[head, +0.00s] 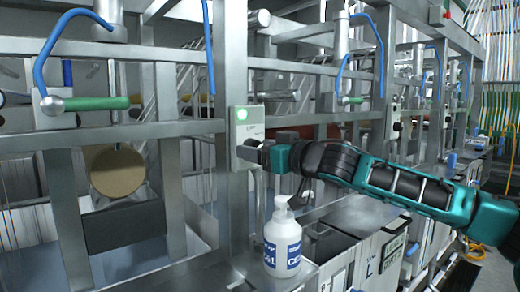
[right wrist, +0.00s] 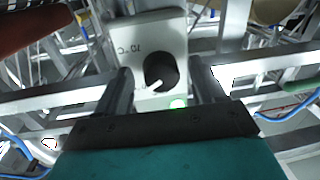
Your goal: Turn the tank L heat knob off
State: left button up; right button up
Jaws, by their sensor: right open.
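The heat knob (right wrist: 161,71) is a round black dial with a white pointer, on a pale control box (right wrist: 145,35). In the right wrist view the pointer aims down and left, and a green lamp (right wrist: 178,103) glows beside the knob. In the head view the box (head: 244,124) is fixed to a steel post, with its green lamp lit; the knob is mostly hidden by my gripper. My right gripper (head: 258,153) is open in front of the box. In the right wrist view its fingers (right wrist: 161,88) stand on either side of the knob, with gaps visible. My left gripper is not in view.
A white pump bottle (head: 282,245) with a blue label stands just below my right gripper. Steel rails and posts (head: 110,137) surround the box. A green-handled valve (head: 95,103) with a blue hose is at left. A panel marked L is below my right arm.

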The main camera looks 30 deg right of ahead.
jog(key=shift+c, duration=0.4)
jog(key=c, duration=1)
jog(key=shift+r+n+g+h+p, duration=0.1)
jog(key=shift+n+g+h+p, duration=0.2)
jog(key=shift+n, duration=2.55)
jog(key=shift+r+n+g+h+p, duration=0.1)
jog(key=shift+n+g+h+p, duration=0.2)
jog(key=shift+n, duration=2.55)
